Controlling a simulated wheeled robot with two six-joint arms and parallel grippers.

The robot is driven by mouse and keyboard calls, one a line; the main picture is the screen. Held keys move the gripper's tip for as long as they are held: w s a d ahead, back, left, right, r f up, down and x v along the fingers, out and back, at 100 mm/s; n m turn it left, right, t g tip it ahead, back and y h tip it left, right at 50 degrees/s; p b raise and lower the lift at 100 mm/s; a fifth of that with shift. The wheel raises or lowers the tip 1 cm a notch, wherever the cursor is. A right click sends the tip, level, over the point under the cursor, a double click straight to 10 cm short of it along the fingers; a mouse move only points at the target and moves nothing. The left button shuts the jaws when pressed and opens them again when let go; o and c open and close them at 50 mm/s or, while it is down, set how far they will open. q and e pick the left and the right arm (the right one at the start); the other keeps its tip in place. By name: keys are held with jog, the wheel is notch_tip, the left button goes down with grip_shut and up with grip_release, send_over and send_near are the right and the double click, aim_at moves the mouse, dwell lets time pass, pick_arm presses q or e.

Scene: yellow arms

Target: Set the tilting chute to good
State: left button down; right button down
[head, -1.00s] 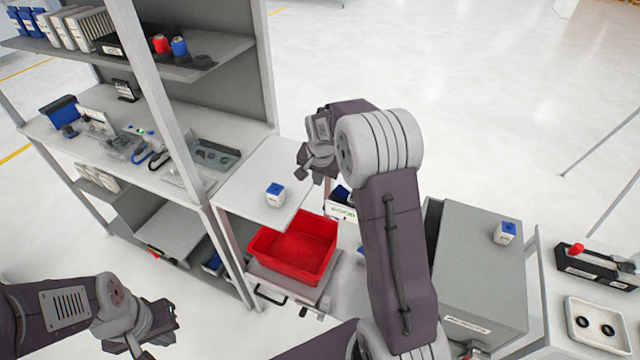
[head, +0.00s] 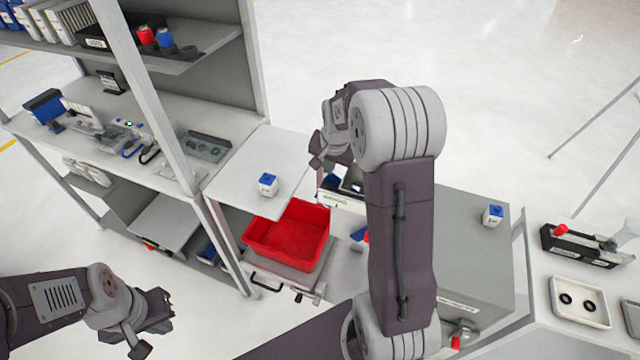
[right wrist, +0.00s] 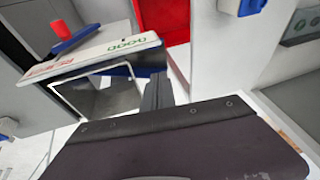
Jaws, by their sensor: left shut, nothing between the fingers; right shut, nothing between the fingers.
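The tilting chute (head: 338,203) stands right of the red bin and is mostly hidden behind my right arm in the head view. In the right wrist view its white label plate (right wrist: 95,57) shows green "GOOD" lettering at the right and red lettering at the left. A red knob (right wrist: 57,26) on a blue piece sits beyond the plate. My right gripper (head: 318,152) is shut and empty, above and beyond the chute; its dark fingers (right wrist: 157,93) appear close to the plate, contact unclear. My left gripper (head: 143,349) is shut and empty at the lower left, away from the chute.
A red bin (head: 262,236) sits below a white shelf top (head: 235,178) bearing a blue-topped white cube (head: 268,184). A grey cabinet (head: 465,250) with another such cube (head: 492,215) stands right of my right arm. Shelving fills the left.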

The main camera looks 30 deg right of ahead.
jog(key=p, duration=0.1)
send_over(320, 189)
jog(key=s, duration=0.2)
notch_tip(320, 189, down, 11)
jog(key=shift+a+r, duration=0.15)
jog(key=shift+r, duration=0.05)
jog(key=shift+w+a+f, duration=0.15)
jog(key=shift+w+f, duration=0.1)
jog(key=shift+f, duration=0.25)
notch_tip(320, 189, down, 4)
jog(key=w+a+b, duration=0.2)
jog(key=b, duration=0.2)
jog(key=w+p+v, duration=0.2)
jog(key=v, duration=1.1)
jog(key=shift+w+a+r, duration=0.15)
jog(key=shift+a+r, duration=0.2)
jog(key=shift+r, duration=0.15)
